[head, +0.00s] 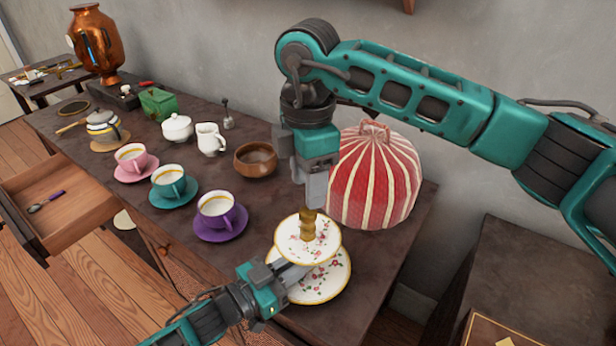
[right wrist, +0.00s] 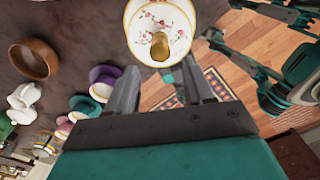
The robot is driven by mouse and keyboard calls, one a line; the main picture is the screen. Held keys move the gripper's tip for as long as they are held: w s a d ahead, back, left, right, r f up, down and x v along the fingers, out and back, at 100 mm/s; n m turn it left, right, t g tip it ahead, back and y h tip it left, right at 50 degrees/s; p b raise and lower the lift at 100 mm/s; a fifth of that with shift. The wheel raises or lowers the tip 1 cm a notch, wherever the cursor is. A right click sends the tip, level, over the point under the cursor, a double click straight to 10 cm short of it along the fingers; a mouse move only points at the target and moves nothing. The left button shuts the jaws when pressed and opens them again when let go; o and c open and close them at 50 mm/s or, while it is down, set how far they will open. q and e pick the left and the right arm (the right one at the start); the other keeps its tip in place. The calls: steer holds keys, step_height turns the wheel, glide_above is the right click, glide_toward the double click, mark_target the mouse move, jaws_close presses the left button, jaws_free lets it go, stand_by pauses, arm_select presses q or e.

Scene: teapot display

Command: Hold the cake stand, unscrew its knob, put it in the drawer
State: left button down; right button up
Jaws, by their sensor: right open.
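The two-tier cake stand (head: 318,283) has white floral plates with gold rims and stands at the table's near right end. Its gold knob (head: 308,222) is on top, above the upper plate. My right gripper (head: 311,203) is open and points down just over the knob. In the right wrist view the knob (right wrist: 160,46) shows beyond the gap between the fingers (right wrist: 160,80). My left gripper (head: 287,277) reaches in from the near side between the two plates; its fingertips are hidden under the upper plate. The drawer (head: 88,205) is pulled open at the left.
A spoon (head: 45,202) lies in the drawer. Cups on pink, teal and purple (head: 221,236) saucers stand left of the cake stand. A brown bowl (head: 255,163) and a red striped tea cosy (head: 375,178) stand behind, the cosy close to my right arm.

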mark_target(308, 216)
steer(key=shift+f+m, duration=0.1)
steer(key=shift+m, duration=0.9)
steer(key=shift+f, duration=3.95)
steer(key=shift+c, duration=0.5)
